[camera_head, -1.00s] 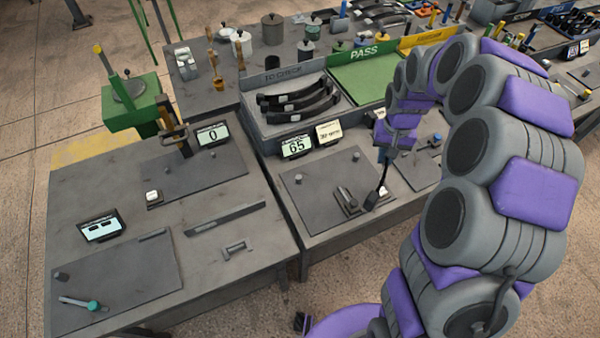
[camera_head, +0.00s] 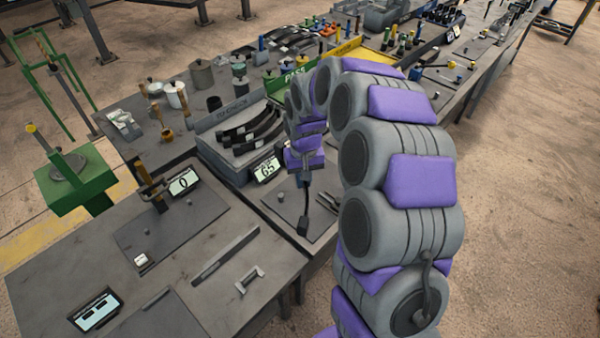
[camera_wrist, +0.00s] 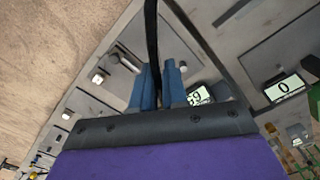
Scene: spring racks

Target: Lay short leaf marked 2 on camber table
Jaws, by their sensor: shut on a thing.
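My gripper (camera_head: 305,177) is shut on a dark, narrow leaf (camera_head: 306,212), which hangs down from the jaws. In the wrist view the leaf (camera_wrist: 152,45) stands between the blue fingers (camera_wrist: 162,85). Its mark cannot be read. Another dark plate (camera_head: 200,222) lies to the left, with the display reading 0 (camera_head: 184,181). No label shows which one is the camber table.
A grey tray of curved dark leaves (camera_head: 208,150) stands behind the 65 display. A long bar (camera_head: 226,254) and a small handle (camera_head: 249,279) lie on the near bench. Pots and tools crowd the back.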

